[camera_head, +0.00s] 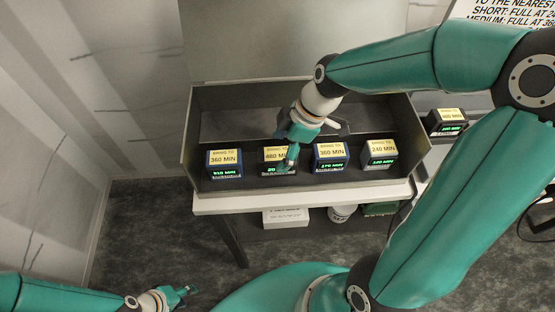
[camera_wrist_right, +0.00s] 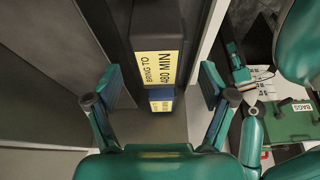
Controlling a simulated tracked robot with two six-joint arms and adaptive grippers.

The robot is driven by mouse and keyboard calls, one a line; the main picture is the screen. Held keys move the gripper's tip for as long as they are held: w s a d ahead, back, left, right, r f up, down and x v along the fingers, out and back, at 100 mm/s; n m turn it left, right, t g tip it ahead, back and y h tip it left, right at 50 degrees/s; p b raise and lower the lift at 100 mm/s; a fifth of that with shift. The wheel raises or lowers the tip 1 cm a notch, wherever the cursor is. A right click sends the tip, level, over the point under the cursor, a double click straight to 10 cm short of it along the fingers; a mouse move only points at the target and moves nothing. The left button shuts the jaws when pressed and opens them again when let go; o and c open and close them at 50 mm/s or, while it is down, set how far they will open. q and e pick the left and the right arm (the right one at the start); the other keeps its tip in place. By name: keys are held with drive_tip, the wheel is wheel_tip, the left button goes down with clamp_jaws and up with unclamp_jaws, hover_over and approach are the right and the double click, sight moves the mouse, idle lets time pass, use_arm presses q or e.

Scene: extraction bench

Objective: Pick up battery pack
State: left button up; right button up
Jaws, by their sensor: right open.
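Several battery packs with yellow "bring to" labels and green displays stand in a row in the grey tray (camera_head: 187,155). In the head view they are a 360 MIN pack (camera_head: 224,162), a 480 MIN pack (camera_head: 272,157), another 360 MIN pack (camera_head: 331,156) and a 240 MIN pack (camera_head: 380,153). My right gripper (camera_head: 297,145) is over the 480 MIN pack and partly hides it. In the right wrist view that pack (camera_wrist_right: 155,65) shows between the spread fingers of the right gripper (camera_wrist_right: 160,85), with gaps on both sides. My left gripper (camera_head: 183,293) is low at the bottom left, away from the tray.
Another battery pack (camera_head: 446,122) stands outside the tray to the right. The tray's walls rise around the row, on a white bench (camera_head: 300,198). A white box (camera_head: 286,217) and a white tub (camera_head: 341,213) are below. A green box marked BAGS (camera_wrist_right: 290,120) shows in the wrist view.

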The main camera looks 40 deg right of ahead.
sight(278, 154)
drive_tip(key=p+x, duration=0.1)
drive_tip(key=x, duration=0.4)
drive_tip(key=shift+c, duration=0.3)
drive_tip(key=shift+r, duration=0.1)
clamp_jaws()
